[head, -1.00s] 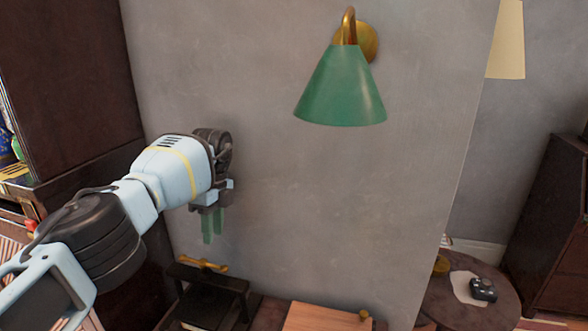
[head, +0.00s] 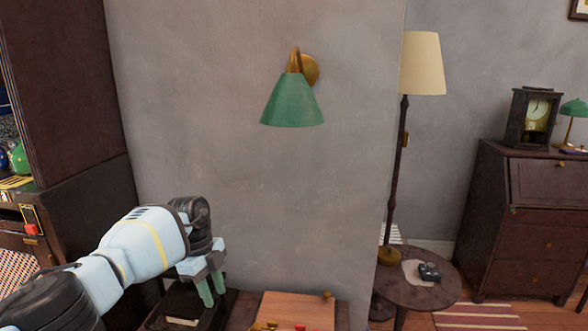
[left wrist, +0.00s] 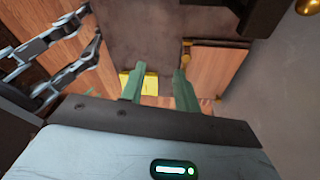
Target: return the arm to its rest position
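My left arm comes in from the left in the head view, and its gripper (head: 211,288) hangs at the lower left with two green fingers pointing down. The fingers stand apart with nothing seen between them. My right arm and gripper are not in view.
A wooden box (head: 300,309) lies right of the gripper. A green wall lamp (head: 292,102) hangs above on the grey wall. A dark cabinet (head: 70,100) stands at left. A floor lamp (head: 422,65) and round table (head: 415,297) stand right. Metal linkage (left wrist: 50,55) shows in the wrist view.

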